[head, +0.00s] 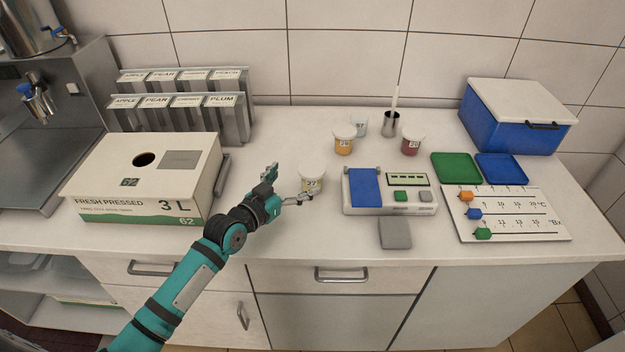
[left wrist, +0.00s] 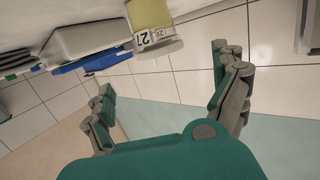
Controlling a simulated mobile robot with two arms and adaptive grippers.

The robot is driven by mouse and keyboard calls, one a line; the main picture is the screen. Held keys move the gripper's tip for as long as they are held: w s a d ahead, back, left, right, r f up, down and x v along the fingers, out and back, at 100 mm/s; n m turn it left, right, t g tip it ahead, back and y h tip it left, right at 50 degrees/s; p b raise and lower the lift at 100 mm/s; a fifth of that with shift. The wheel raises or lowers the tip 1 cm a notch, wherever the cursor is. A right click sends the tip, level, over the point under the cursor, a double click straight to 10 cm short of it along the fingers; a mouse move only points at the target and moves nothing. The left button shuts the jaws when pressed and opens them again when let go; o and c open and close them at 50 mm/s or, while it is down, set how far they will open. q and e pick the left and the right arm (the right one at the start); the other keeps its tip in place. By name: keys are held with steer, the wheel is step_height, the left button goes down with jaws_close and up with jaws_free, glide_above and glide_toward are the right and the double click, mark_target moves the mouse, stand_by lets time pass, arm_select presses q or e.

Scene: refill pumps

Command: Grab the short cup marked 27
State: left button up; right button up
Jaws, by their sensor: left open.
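The short cup marked 27 (head: 313,181) stands on the counter, pale with a yellowish look. It also shows in the left wrist view (left wrist: 150,18) at the top, its label reading 27. My left gripper (head: 287,184) is open, just left of and in front of the cup, one finger behind and one near its front. In the left wrist view my gripper's fingers (left wrist: 166,72) are spread wide with nothing between them; the cup lies beyond the fingertips. My right gripper is not in view.
An orange cup (head: 344,143), a pale cup (head: 360,127) and a red cup (head: 411,144) stand farther back, near a metal holder (head: 390,125). A device with a blue plate (head: 365,188) is close on the right. A juice box (head: 140,180) stands left.

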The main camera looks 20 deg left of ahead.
mark_target(308, 171)
arm_select(q)
steer(key=x, duration=0.3)
steer(key=shift+w+f, duration=0.1)
steer(key=shift+w, duration=0.25)
steer(key=shift+w+d+f, duration=0.1)
steer(key=shift+w+d, duration=0.05)
steer(key=shift+w, duration=0.15)
steer(key=x, duration=0.3)
steer(key=shift+w+f+p, duration=0.25)
steer(key=shift+f+p, duration=0.05)
steer(key=shift+p, duration=0.1)
steer(key=shift+w+d+f, duration=0.1)
steer(key=shift+w+d, duration=0.1)
steer(key=shift+w, duration=0.15)
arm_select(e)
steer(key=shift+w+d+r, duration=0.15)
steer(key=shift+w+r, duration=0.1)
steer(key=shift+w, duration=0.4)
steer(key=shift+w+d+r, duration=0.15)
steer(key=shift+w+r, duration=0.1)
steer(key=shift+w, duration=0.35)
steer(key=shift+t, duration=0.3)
arm_select(q)
steer(key=c, duration=1.7)
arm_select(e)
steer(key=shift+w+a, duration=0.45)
